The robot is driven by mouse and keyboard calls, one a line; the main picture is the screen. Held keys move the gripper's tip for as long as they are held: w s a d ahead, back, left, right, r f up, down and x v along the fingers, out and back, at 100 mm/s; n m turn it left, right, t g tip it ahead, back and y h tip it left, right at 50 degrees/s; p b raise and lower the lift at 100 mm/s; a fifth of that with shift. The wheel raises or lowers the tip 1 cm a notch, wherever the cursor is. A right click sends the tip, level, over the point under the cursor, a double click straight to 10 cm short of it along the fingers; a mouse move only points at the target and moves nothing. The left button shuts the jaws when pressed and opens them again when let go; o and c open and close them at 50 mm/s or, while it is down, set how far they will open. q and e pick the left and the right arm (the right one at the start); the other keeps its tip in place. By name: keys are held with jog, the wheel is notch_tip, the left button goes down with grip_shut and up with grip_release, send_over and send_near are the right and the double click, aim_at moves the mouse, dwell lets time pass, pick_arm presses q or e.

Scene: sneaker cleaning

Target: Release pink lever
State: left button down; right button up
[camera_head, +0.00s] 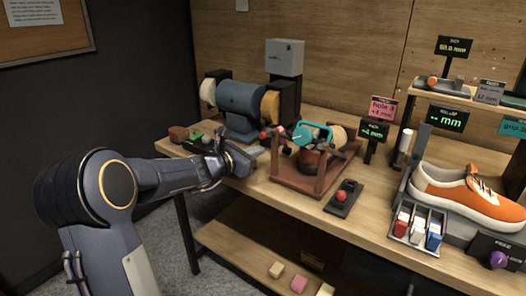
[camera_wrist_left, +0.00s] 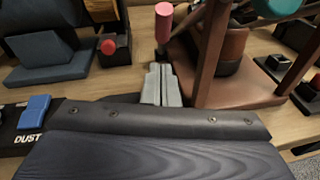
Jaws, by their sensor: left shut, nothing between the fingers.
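A pink-red lever (camera_wrist_left: 164,22) stands upright on a dark stem beside the wooden frame (camera_wrist_left: 212,50) in the left wrist view. My left gripper (camera_wrist_left: 160,86) is shut and empty. Its fingertips appear just short of the lever's foot, and I cannot tell whether they touch it. In the head view my left gripper (camera_head: 247,160) is over the left part of the bench, left of the brown wooden stand (camera_head: 300,183). A small red knob (camera_head: 264,135) near that stand may be the same lever. My right gripper is in neither view.
A blue grinder (camera_head: 240,104) stands behind my gripper. A black base with a red ball (camera_head: 341,196), a block tray (camera_head: 418,228) and an orange sneaker (camera_head: 466,196) are to the right. The wrist view shows a red button (camera_wrist_left: 108,47) and a blue block (camera_wrist_left: 34,110).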

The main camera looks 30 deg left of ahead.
pick_arm(q)
jog(key=r+v, duration=0.1)
jog(key=v, duration=0.5)
jog(key=shift+s+p, duration=0.3)
jog(key=shift+a+r, duration=0.1)
jog(key=shift+a, duration=0.05)
